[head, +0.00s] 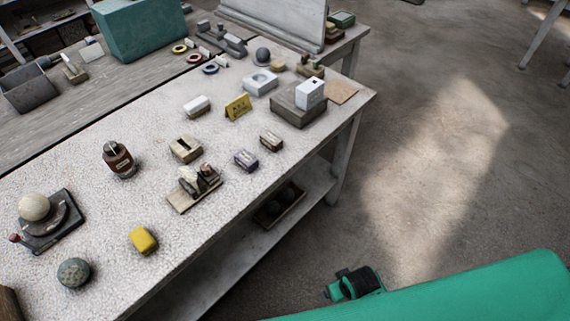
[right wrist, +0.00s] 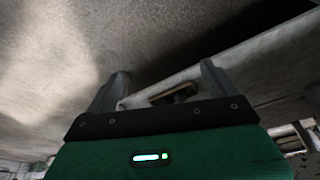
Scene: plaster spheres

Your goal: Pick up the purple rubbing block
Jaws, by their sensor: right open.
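The purple rubbing block (head: 246,160) lies on the speckled white worktable (head: 215,135), near its right edge. It is a small block with a pale top. A similar brown block (head: 271,141) sits just behind it to the right. My right gripper (right wrist: 160,88) is open and empty in the right wrist view, its two fingers wide apart. In the head view my green right arm comes in at the lower right, over the floor and apart from the table. The purple block is not visible in the right wrist view. My left gripper is not in view.
A wooden stand with small pieces (head: 194,188), a tan slotted block (head: 186,149) and a yellow sign (head: 237,107) surround the purple block. A yellow block (head: 143,240) is nearer. A low shelf (head: 200,270) under the table holds a tray (head: 280,206). Open floor lies right.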

